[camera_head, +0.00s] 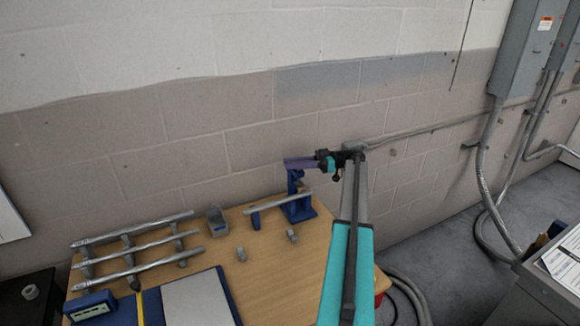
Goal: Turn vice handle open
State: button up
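A blue vice (296,209) stands at the back right of the wooden workbench (270,270). A grey pipe (270,203) lies across it, with its left end near a small blue upright (255,220). My gripper (290,163) is above the vice, its purple fingers pointing left in front of the wall. It appears just over the top of the vice; I cannot tell whether they touch. The gap between the fingers is too small to make out. I cannot pick out the vice handle; it may be hidden by the gripper or the pipe.
Several grey pipes lie on a rack (128,248) at the left. A small grey box (216,219), two short grey cylinders (292,236) and a blue folder with a grey sheet (197,302) are on the bench. A block wall stands close behind.

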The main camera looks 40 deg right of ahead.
jog(key=shift+b+v, duration=1.25)
jog(key=shift+v, duration=1.95)
jog(key=shift+a+f, duration=0.1)
